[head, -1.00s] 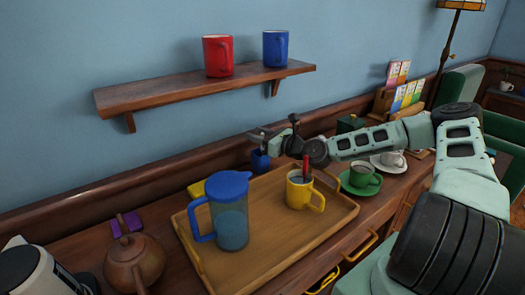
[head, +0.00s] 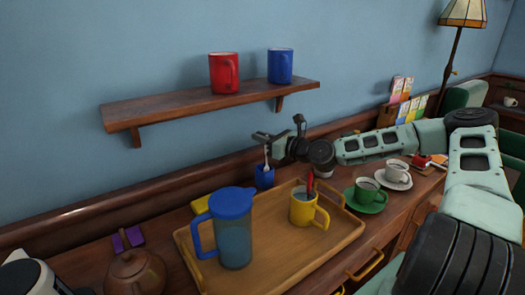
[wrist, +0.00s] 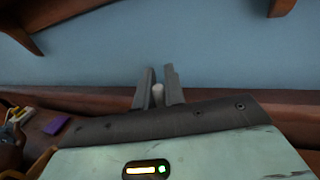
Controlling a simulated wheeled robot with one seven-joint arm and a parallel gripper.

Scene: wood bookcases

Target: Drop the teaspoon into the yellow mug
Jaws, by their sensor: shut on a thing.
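My gripper (head: 265,138) is above the small blue cup (head: 264,178), behind the tray. It is shut on the pale teaspoon (head: 267,157), which hangs down toward the cup. I cannot tell whether its lower end is still inside the cup. In the wrist view the teaspoon's pale end (wrist: 158,94) shows between the two fingers. The yellow mug (head: 302,212) stands upright on the wooden tray, to the right of and nearer than my gripper. A red-handled thing (head: 310,182) stands in the mug, above dark contents.
The tray (head: 285,258) also holds a blue-lidded pitcher (head: 235,240). A green cup (head: 367,191) on a saucer and a white cup (head: 397,172) stand right of the tray. A wall shelf (head: 210,100) with a red mug (head: 223,73) and blue mug (head: 280,66) is above.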

